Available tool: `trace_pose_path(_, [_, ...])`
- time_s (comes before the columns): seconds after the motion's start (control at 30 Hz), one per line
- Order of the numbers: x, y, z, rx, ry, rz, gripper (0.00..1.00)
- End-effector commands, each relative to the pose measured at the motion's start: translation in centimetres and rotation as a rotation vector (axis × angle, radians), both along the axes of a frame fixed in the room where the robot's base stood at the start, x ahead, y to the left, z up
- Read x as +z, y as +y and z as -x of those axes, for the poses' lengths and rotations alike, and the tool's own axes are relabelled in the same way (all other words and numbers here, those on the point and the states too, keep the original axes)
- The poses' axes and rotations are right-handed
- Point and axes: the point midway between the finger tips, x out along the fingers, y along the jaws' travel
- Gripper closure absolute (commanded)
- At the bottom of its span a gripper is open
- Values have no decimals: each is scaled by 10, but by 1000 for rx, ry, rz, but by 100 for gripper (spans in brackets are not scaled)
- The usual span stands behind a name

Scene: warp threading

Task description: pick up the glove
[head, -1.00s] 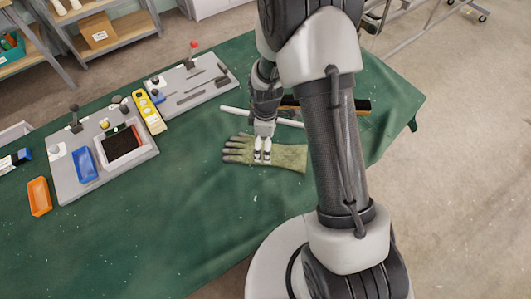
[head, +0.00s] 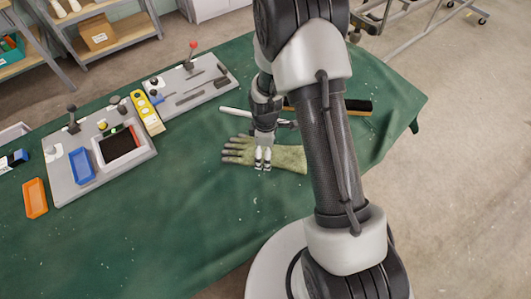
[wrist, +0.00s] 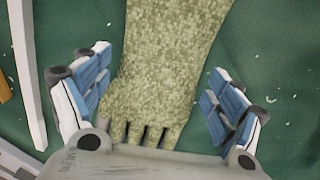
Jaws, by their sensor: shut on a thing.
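The glove (head: 288,158) is olive-green and speckled, with darker fingertips. It lies on the green cloth, with its fingers pointing left and its cuff right in the head view. My gripper (head: 262,160) is down at the middle of the glove, its fingertips at the cloth side. Part of the glove's finger end is hidden by the gripper body in the wrist view.
A white rod (head: 237,111) and a dark wood-edged bar (head: 357,106) lie behind the glove, partly hidden by my arm. Grey boards (head: 75,190) with a blue tray (head: 82,166), a yellow tool (head: 147,113) and an orange tray (head: 35,198) are left. The cloth in front is clear.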

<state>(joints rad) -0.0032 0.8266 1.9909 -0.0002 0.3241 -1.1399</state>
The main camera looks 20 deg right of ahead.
Motion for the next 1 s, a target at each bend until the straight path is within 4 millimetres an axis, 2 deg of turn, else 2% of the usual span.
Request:
trace_pose_path(0.17, [0, 0, 0, 0, 0, 0, 37])
trace_pose_path(0.43, [1, 0, 0, 0, 0, 0, 38])
trace_pose_path(0.57, [9, 0, 0, 0, -1, 0, 38])
trace_pose_path(0.77, [41, 0, -2, 0, -5, 0, 38])
trace_pose_path(1.0, [111, 0, -2, 0, -7, 0, 38])
